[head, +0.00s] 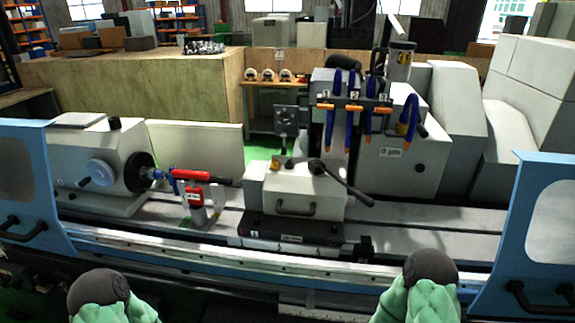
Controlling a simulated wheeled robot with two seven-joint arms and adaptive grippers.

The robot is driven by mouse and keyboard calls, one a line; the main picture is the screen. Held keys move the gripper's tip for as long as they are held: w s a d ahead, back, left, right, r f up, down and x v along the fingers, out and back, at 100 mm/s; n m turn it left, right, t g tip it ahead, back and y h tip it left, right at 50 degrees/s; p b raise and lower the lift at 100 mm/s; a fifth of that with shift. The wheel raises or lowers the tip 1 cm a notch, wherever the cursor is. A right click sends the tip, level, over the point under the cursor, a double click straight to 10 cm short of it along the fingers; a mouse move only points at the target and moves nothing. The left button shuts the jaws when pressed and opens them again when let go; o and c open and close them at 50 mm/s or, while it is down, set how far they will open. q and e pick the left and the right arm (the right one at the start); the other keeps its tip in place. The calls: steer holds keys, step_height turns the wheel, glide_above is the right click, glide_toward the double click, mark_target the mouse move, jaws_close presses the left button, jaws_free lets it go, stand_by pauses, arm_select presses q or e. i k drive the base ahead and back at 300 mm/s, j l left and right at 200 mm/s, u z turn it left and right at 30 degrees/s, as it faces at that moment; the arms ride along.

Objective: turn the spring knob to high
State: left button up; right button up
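The grey tailstock block (295,190) sits on the machine bed, right of centre. On its top are a small yellowish knob (276,166) and a dark round hub (316,166) with a long black lever sloping down to the right. I cannot tell which of these is the spring knob, and no setting marks are readable. A black handle (296,208) is on the block's front. Two green parts with dark round caps, seemingly my arms, show at the bottom edge. Neither gripper's fingers can be seen.
The workhead (100,165) stands left on the bed, with a red-and-black gauge fixture (197,192) beside it. The grinding head with blue hoses (355,110) and a "0 µm" label is behind the tailstock. Blue door panels (530,215) flank the opening; a rail crosses the front.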

mark_target(289, 165)
steer(key=i+j, duration=0.2)
steer(key=j, duration=0.15)
steer(key=i+j, duration=0.2)
steer(key=j, duration=0.15)
steer(key=i+j, duration=0.25)
steer(key=j+u, duration=0.05)
steer(key=j, duration=0.05)
